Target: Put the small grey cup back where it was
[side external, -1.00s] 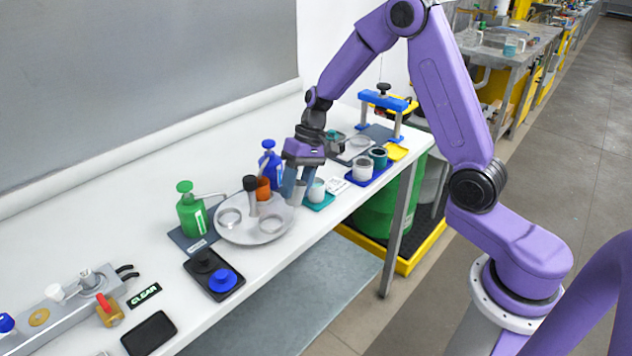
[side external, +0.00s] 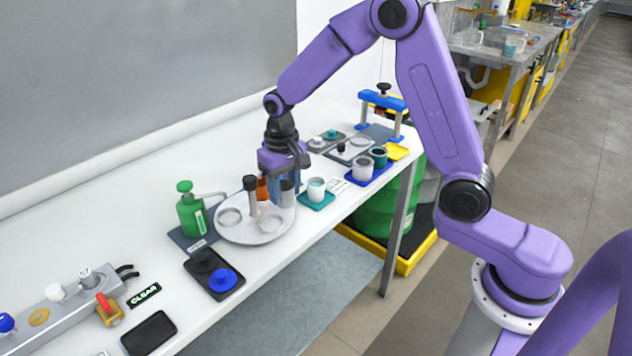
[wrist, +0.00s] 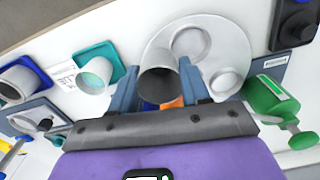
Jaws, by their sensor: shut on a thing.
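The small grey cup (wrist: 159,78) is held between the two blue-grey fingers of my gripper (wrist: 163,88), its open mouth facing the wrist camera. In the side view, my gripper (side external: 285,187) holds the grey cup (side external: 287,191) at the right edge of the round light-grey plate (side external: 229,233). I cannot tell whether the cup touches the plate. The plate carries ring-shaped places, which also show in the wrist view (wrist: 190,41), and a dark upright stem (side external: 251,196). An orange cup (side external: 262,189) is partly hidden behind my gripper.
A teal tray (side external: 327,201) with a white cup (side external: 316,190) stands close to the right. A blue tray (side external: 382,174) with two cups lies beyond it. A green bottle (side external: 191,211) stands left of the plate. The table's front edge is near.

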